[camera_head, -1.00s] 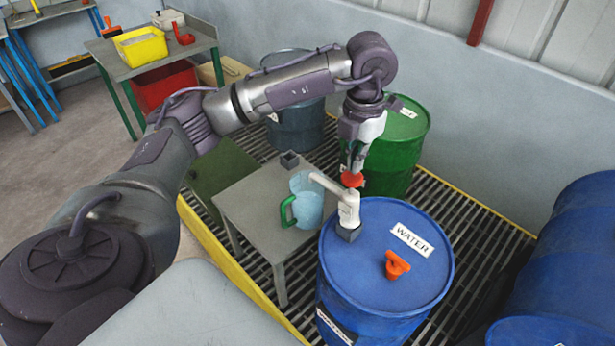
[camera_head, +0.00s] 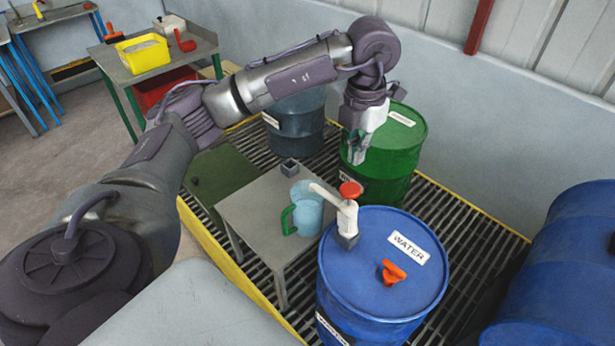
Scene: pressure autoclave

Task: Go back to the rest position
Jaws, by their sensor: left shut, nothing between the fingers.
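My left arm reaches in from the left and bends down over the drums. My left gripper (camera_head: 357,152) is shut and empty, in front of the green drum (camera_head: 408,150). It hangs above and apart from the red knob (camera_head: 350,190) on the white pump (camera_head: 346,215). The pump stands on the blue drum (camera_head: 350,280) labelled WATER, its spout pointing left over a light blue jug (camera_head: 308,216) with a green handle. My right gripper is not in view.
The jug stands on a small grey table (camera_head: 255,209) on the grated floor. An orange bung (camera_head: 393,272) lies on the blue drum. A grey drum (camera_head: 298,130) stands behind, and another blue drum (camera_head: 565,270) is at the right. A workbench with a yellow bin (camera_head: 145,57) is at the back left.

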